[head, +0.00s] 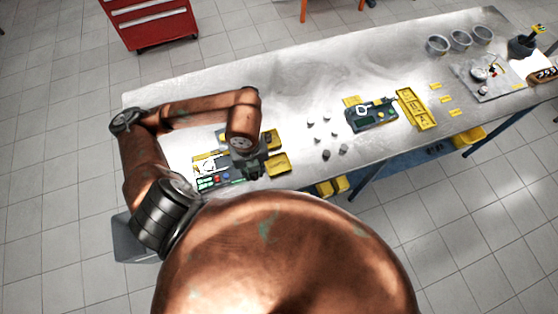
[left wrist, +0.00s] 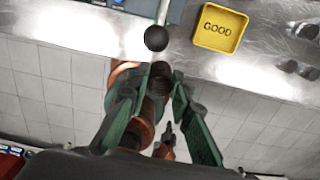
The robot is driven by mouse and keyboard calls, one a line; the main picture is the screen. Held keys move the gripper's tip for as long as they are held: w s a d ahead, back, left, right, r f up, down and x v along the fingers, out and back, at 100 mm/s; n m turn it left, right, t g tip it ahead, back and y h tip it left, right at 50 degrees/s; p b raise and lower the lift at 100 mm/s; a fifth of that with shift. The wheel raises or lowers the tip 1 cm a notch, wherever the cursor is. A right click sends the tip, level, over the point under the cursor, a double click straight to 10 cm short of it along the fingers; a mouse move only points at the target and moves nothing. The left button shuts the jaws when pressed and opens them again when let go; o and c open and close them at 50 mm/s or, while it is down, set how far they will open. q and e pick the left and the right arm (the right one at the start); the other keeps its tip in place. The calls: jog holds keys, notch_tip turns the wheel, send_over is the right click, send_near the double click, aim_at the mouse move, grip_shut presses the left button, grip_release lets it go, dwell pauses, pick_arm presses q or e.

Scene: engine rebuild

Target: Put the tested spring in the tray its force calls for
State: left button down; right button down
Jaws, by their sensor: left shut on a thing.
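My left gripper (head: 252,170) is over the left part of the bench, near the front edge. In the left wrist view its green fingers (left wrist: 160,82) are closed around a small dark coiled piece, which looks like the spring (left wrist: 160,72). A yellow tray marked GOOD (left wrist: 220,28) lies on the bench just right of the gripper; it also shows in the head view (head: 279,163). Another yellow tray (head: 272,139) lies behind it. The tester with display and buttons (head: 215,183) is left of the gripper. My right gripper is not in view.
A dark round knob (left wrist: 156,38) shows just beyond the fingertips. Several small dark cylinders (head: 326,154) stand right of the trays. A green device (head: 371,116) and a long yellow tray (head: 416,108) lie farther right. The bench behind is bare.

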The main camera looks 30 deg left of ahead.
pick_arm(q)
jog(key=w+f, duration=0.2)
jog(key=w, duration=0.1)
jog(key=w+d+f+p, duration=0.1)
jog(key=w+f, duration=0.2)
jog(key=w, duration=0.1)
jog(key=w+f, duration=0.3)
jog(key=w, duration=0.1)
jog(key=shift+d+p, duration=0.15)
jog(key=shift+p, duration=0.25)
jog(key=shift+w+d+f, duration=0.1)
jog(key=shift+w+f, duration=0.5)
notch_tip(320, 180, down, 3)
jog(key=shift+p, duration=0.55)
jog(key=shift+f, duration=0.1)
jog(key=shift+f, duration=0.15)
jog(key=c, duration=1.7)
grip_release()
